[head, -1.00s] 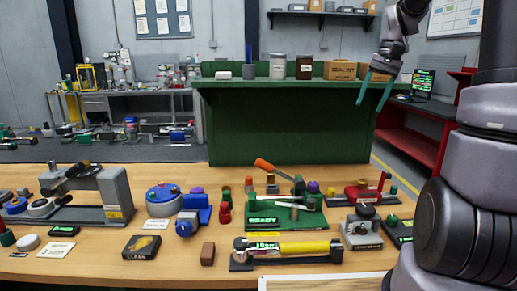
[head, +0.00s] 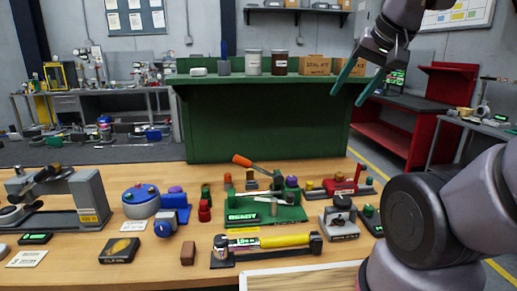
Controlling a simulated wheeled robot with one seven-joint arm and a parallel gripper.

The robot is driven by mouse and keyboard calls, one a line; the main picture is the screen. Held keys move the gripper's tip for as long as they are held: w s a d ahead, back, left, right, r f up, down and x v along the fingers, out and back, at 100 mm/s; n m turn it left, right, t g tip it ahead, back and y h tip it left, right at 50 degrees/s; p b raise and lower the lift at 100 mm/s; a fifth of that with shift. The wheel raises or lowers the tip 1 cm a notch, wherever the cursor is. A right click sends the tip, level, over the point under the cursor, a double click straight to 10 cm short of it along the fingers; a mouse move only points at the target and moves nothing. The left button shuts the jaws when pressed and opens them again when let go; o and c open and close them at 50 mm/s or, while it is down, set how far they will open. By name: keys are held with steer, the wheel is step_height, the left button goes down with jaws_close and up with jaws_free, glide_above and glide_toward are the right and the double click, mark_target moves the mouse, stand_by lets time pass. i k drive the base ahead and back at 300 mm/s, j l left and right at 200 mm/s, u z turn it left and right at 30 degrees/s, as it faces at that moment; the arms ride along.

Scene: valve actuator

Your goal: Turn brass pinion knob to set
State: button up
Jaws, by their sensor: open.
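The green actuator fixture (head: 268,214) with a lit READY display stands mid-table. An orange-tipped lever (head: 243,160) rises at its back, and a pale metal rod lies across its top. A small brass-coloured piece (head: 251,181) shows behind it; I cannot tell whether this is the pinion knob, and the knob's setting is too small to read. My gripper (head: 348,104) is open and empty, its teal fingers pointing down. In the picture it is above and to the right of the fixture, in front of the green cabinet's right side.
A torque wrench with a yellow handle (head: 287,240) lies in front of the fixture. A blue round device (head: 141,203) and a grey press (head: 85,200) stand to the left. A red clamp (head: 340,186) and a grey gauge block (head: 339,223) stand to the right.

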mark_target(339, 176)
steer(key=l+u, duration=0.15)
steer(key=l, duration=0.3)
steer(key=l+u, duration=0.1)
steer(key=l, duration=0.35)
steer(key=l+u, duration=0.15)
steer(key=l, duration=0.25)
steer(key=k+l+u, duration=0.15)
steer(key=l, duration=0.3)
steer(key=l+u, duration=0.1)
steer(key=l, duration=0.3)
steer(key=k+l+u, duration=0.15)
steer(key=l, duration=0.3)
steer(key=l+u, duration=0.15)
steer(key=l, duration=0.25)
steer(key=k+l+u, duration=0.1)
steer(key=l, duration=0.3)
steer(key=k, duration=0.1)
